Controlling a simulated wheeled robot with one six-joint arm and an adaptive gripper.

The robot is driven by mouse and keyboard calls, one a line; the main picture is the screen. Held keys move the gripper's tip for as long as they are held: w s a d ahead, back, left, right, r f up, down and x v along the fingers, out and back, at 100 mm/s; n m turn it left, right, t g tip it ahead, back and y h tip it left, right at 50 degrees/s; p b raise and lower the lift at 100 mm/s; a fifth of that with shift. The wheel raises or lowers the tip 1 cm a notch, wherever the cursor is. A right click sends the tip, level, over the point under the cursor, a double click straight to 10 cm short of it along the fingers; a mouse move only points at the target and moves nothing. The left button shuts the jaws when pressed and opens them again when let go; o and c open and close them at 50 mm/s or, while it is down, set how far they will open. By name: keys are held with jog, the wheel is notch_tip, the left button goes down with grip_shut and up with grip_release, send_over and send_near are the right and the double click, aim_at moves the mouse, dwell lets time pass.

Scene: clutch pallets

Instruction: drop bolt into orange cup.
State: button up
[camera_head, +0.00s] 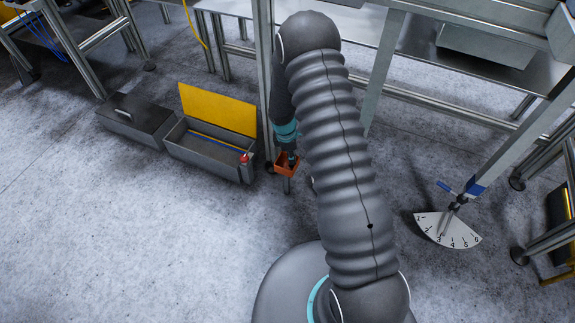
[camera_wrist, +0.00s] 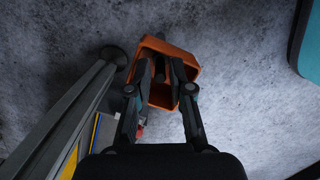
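The orange cup (camera_head: 287,168) hangs by the slim metal post in the head view, left of my arm. In the wrist view the orange cup (camera_wrist: 187,72) lies under my gripper (camera_wrist: 162,64), with its opening facing the camera. The two dark fingers reach over the cup and stand apart. A small dark piece, seemingly the bolt (camera_wrist: 160,72), shows between them against the cup, with a gap on each side. How deep it sits is unclear. In the head view my gripper (camera_head: 291,157) is at the cup's mouth, its fingertips hard to make out.
A grey box (camera_head: 205,150) with a raised yellow lid (camera_head: 218,108) stands open left of the cup. A closed grey box (camera_head: 137,118) is beside it. A numbered dial (camera_head: 447,231) with a blue lever is at right. Metal table frames stand behind; the floor at front left is clear.

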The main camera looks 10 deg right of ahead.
aim_at(287, 168)
jog(key=shift+o, duration=0.6)
notch_tip(287, 168, up, 12)
jog(key=a, duration=0.1)
jog(key=shift+w+a, duration=0.15)
jog(key=shift+a, duration=0.25)
